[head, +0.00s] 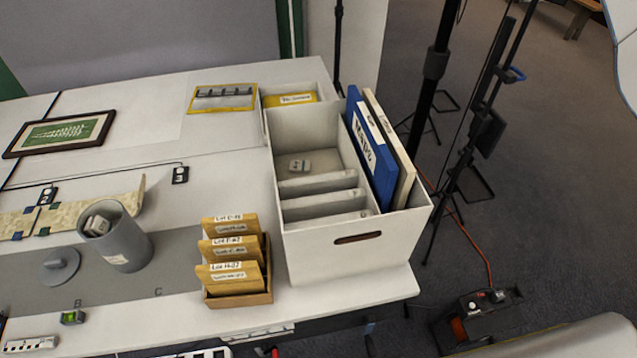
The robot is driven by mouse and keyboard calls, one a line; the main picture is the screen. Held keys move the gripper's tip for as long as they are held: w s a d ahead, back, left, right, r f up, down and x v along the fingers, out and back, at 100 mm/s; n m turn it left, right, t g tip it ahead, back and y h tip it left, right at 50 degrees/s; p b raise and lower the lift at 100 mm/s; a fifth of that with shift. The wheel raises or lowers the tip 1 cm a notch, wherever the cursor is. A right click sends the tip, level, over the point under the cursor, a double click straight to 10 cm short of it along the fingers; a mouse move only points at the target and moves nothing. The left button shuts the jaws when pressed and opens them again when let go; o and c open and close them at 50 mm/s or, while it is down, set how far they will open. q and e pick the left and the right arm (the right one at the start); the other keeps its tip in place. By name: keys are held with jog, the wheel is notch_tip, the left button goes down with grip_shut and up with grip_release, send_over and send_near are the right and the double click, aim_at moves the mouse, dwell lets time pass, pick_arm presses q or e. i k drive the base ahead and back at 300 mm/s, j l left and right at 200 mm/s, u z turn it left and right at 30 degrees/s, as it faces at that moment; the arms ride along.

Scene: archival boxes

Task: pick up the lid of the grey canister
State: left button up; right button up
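The grey canister (128,246) stands open on the left part of the table, looking slightly tilted in the picture. A small pale block-like item (97,225) shows inside its mouth. The round grey lid (60,270) with a raised knob lies to the left of the canister, apart from it, on the grey mat (190,262). Neither of my grippers shows in the head view.
Right of the canister is a wooden tray of upright tan envelopes (232,270). Further right stands a large open box (350,255) with folders. A small level (73,317) and a scale bar (30,344) lie near the lid. A patterned strip (68,214) lies behind.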

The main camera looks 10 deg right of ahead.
aim_at(61, 265)
jog(key=u, duration=1.2)
